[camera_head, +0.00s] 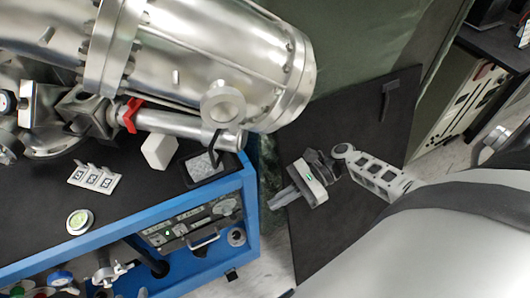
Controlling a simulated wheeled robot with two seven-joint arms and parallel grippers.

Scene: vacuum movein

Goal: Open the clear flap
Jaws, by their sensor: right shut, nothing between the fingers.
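I cannot pick out the clear flap with certainty. A greenish, sheet-like surface (352,58) hangs behind the metal chamber, and I cannot tell if it is see-through. My right gripper (281,199) is shut and empty, to the right of the blue bench, with its fingers pointing left. It is in front of a dark flat panel (345,225) that carries a black handle-like piece (388,98) higher up. The gripper is well apart from that piece. My right arm comes in from the right and hides part of the panel. My left gripper is not in view.
A large metal vacuum chamber (205,50) lies over the blue bench (251,205) at left. The black bench top holds a white block (159,151), a small dark tray (186,172) and a round level-like disc (79,221). A dark shelf (497,45) stands at upper right.

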